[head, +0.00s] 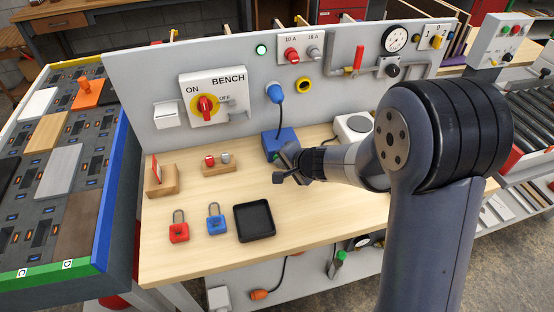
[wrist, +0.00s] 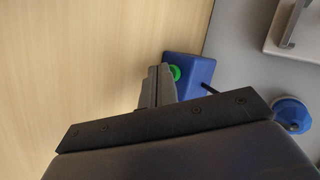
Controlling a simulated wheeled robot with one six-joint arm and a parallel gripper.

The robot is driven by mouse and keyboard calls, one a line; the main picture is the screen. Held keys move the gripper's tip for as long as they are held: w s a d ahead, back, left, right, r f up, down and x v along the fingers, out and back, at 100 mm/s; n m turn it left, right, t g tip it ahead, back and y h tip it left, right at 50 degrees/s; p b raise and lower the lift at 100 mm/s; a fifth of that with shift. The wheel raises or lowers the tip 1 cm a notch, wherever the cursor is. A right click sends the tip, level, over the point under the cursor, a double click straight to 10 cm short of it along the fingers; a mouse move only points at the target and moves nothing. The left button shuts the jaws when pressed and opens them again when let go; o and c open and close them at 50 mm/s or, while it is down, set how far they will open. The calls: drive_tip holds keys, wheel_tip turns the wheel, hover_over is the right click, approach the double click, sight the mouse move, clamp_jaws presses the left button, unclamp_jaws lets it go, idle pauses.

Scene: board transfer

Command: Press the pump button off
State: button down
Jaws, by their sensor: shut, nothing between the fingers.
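The pump is a blue box (head: 286,139) on the bench, partly hidden behind my gripper in the head view. In the wrist view the blue box (wrist: 197,72) shows a round green button (wrist: 175,72) on its face. My gripper (head: 283,165) is shut and empty, just in front of the box. In the wrist view the closed fingertips (wrist: 154,75) are beside the green button and overlap its lower left edge. I cannot tell whether they touch it.
A blue plug (head: 275,92) on the upright panel has a dark cable running down to the box. A red padlock (head: 179,232), a blue padlock (head: 216,224) and a black tray (head: 254,221) lie in front. A small wooden block with knobs (head: 218,179) stands left of my gripper.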

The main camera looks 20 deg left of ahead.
sight(289, 190)
drive_tip(key=shift+s+d, duration=0.1)
drive_tip(key=shift+s, duration=0.1)
drive_tip(key=shift+s, duration=0.1)
drive_tip(key=shift+s+d+f+b, duration=0.1)
drive_tip(key=shift+s+d+b, duration=0.45)
drive_tip(key=shift+s, duration=0.2)
drive_tip(key=shift+s+d+r+b, duration=0.1)
drive_tip(key=shift+s+d+b, duration=0.35)
drive_tip(key=shift+s+b, duration=0.3)
drive_tip(key=shift+s+d+f+b, duration=0.1)
drive_tip(key=shift+s+d+b, duration=0.4)
drive_tip(key=shift+s, duration=0.3)
drive_tip(key=shift+s+d, duration=0.1)
drive_tip(key=shift+s, duration=0.05)
